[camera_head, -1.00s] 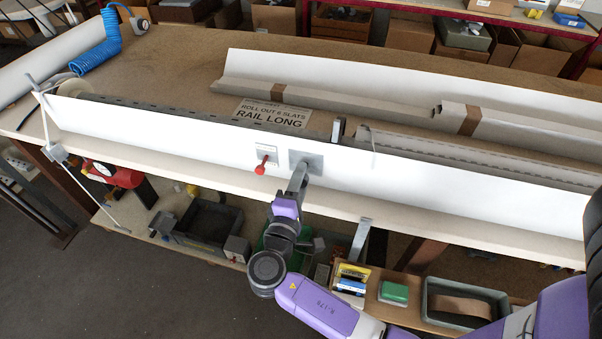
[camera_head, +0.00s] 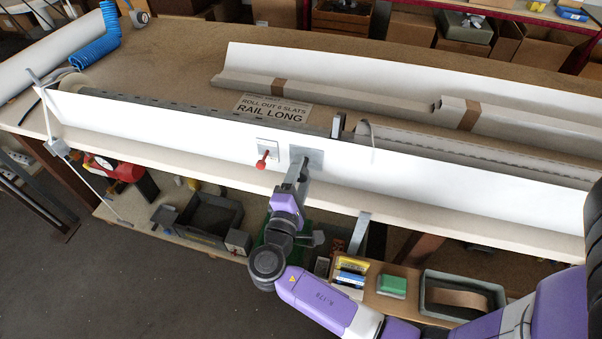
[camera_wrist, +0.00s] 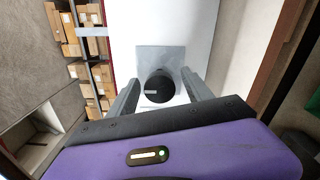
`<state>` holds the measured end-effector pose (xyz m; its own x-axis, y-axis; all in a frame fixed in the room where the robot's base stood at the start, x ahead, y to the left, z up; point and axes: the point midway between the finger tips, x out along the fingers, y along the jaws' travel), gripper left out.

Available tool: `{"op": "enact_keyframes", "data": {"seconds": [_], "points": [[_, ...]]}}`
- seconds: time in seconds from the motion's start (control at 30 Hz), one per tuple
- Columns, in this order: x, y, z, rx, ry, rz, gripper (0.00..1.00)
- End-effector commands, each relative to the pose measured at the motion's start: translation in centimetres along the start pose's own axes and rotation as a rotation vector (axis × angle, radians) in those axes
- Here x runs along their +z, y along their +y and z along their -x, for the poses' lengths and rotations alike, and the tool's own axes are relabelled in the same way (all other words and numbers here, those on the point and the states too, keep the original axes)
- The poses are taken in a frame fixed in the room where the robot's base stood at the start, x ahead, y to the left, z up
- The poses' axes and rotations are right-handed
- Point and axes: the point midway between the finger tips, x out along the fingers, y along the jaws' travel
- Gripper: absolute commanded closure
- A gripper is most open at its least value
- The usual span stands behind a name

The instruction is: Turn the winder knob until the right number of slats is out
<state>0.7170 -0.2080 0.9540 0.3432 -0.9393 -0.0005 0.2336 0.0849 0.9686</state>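The winder knob (camera_wrist: 159,86) is dark and round, on a square grey plate, with a pale mark at its left. In the head view the plate (camera_head: 313,155) sits on the front of a long white panel, and my gripper hides the knob. My gripper (camera_wrist: 162,82) reaches the plate with one finger on each side of the knob; narrow gaps show, so it looks open around it. A grey slatted strip (camera_head: 180,107) lies behind the panel, partly hidden; its slats cannot be counted. A printed sign (camera_head: 272,109) reads "ROLL OUT 6 SLATS RAIL LONG".
A small red-handled lever (camera_head: 263,160) stands on the panel just left of the plate. A dark upright piece (camera_head: 337,126) stands behind the panel. Long pale profiles (camera_head: 330,92) lie at the back of the bench. Bins and boxes fill the shelf below.

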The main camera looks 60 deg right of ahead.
Motion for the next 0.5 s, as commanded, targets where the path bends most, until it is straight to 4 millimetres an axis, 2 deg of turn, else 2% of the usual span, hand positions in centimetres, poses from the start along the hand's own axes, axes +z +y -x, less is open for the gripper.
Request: {"op": "enact_keyframes", "data": {"seconds": [0.27, 0.37, 0.5], "points": [[0.0, 0.0, 0.1, 0.000, -0.001, -0.002, 0.42], [0.0, -0.1, 0.8, 0.001, 0.000, -0.002, 0.42], [-0.1, -0.2, 2.9, 0.001, 0.002, -0.004, 0.42]]}}
